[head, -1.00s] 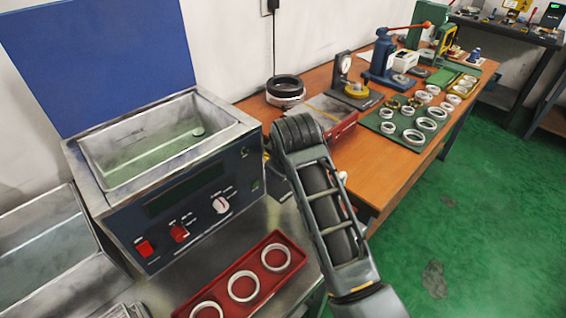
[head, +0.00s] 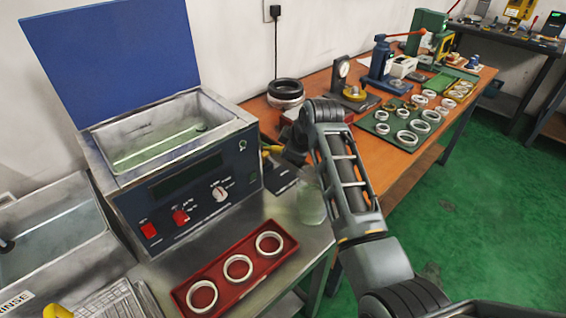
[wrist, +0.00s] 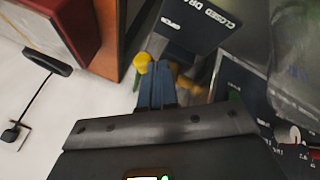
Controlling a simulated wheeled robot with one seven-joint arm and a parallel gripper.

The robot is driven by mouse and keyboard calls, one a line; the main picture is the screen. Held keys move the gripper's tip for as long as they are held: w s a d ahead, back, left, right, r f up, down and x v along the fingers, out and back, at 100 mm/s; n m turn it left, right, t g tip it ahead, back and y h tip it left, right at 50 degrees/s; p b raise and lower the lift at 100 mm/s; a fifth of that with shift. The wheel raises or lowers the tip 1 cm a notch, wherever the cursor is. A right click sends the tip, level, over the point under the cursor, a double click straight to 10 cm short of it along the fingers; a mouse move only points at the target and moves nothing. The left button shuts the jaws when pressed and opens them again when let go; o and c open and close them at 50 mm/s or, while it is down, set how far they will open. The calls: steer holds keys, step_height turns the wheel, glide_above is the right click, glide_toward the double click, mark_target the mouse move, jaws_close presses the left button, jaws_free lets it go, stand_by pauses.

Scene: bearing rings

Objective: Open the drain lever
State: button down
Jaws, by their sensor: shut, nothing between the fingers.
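The drain lever shows in the wrist view as a yellow knob (wrist: 142,63) just left of my fingertips, with a blurred brass-coloured part to the right of them. The fingers cover what lies between. A dark plate (wrist: 212,24) lettered "CLOSED", "DRAIN" and "OPEN" is just beyond. In the head view a bit of yellow lever (head: 271,150) shows at the right side of the cleaning tank (head: 185,190), partly behind my arm. My gripper (wrist: 163,82) is shut and empty, its blue-grey fingers close beside the knob. Contact cannot be told.
A clear jar (head: 312,204) stands on the metal bench close to my arm. A red tray (head: 222,292) with 3 rings lies in front of the tank. A rinse basin (head: 45,245) is at left. The wooden table (head: 395,165) behind my arm carries tools and rings.

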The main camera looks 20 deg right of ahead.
steer(key=w+d+n+g+y+b, duration=0.1)
steer(key=w+d+n+y+b, duration=0.2)
steer(key=w+n+b, duration=0.3)
steer(key=shift+d+n+g+y+b, duration=0.4)
steer(key=shift+d+n+b, duration=0.05)
steer(key=shift+n+b, duration=0.25)
steer(key=shift+w, duration=0.1)
steer(key=shift+r, duration=0.1)
